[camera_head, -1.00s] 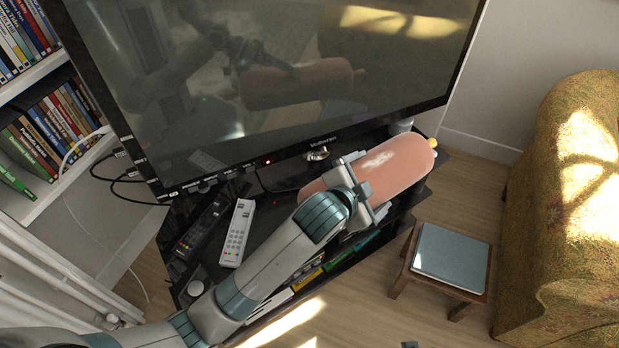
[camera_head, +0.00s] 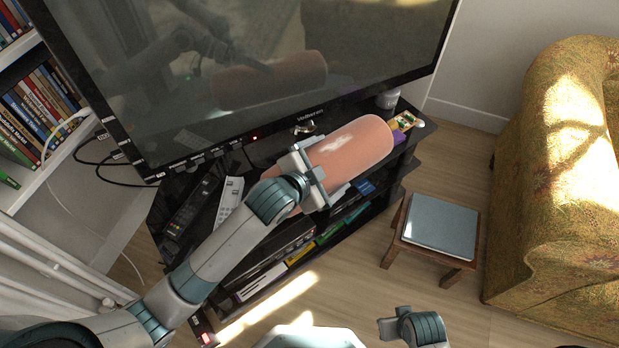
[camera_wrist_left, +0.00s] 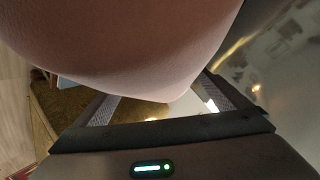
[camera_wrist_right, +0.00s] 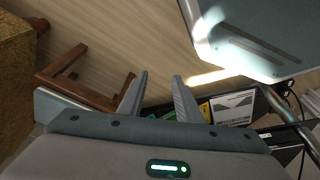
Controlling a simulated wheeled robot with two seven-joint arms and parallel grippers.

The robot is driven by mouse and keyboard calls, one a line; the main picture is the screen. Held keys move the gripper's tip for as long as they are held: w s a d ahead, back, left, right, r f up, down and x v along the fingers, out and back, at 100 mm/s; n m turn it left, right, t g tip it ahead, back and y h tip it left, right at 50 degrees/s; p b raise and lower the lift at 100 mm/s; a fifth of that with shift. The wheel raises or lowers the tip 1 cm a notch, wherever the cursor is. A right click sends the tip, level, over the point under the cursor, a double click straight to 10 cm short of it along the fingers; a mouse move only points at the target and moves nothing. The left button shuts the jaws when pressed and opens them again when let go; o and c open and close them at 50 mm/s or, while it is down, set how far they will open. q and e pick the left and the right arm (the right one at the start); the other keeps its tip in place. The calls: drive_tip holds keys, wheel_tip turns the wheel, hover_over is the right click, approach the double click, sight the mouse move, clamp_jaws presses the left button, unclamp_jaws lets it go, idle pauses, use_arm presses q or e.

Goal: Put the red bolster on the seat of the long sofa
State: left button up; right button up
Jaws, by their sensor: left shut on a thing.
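My right gripper (camera_wrist_right: 159,78) is open and empty, low over the floor area.
A small wooden stool (camera_head: 440,228) with a blue-grey top stands between stand and sofa. The large TV (camera_head: 250,80) is close behind the bolster. Remotes (camera_head: 229,203) lie on the TV stand (camera_head: 190,225). A bookshelf is at left. Floor in front is partly clear.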

use_arm(q)
drive_tip(key=a, duration=0.1)
drive_tip(key=a+f, duration=0.1)
drive_tip(key=a, duration=0.1)
drive_tip(key=a+f, duration=0.1)
drive_tip(key=shift+a+f, duration=0.15)
drive_tip(key=shift+f, duration=0.65)
wheel_tip(320, 180, down, 2)
drive_tip(key=shift+f+b, duration=0.1)
drive_tip(key=shift+b, duration=0.2)
drive_tip(key=shift+f, duration=0.45)
drive_tip(key=o, duration=1.1)
drive_tip(key=shift+f, duration=0.1)
use_arm(e)
drive_tip(key=shift+v, duration=1)
use_arm(q)
drive_tip(key=shift+r, duration=0.2)
use_arm(e)
drive_tip(key=shift+w+r, duration=0.1)
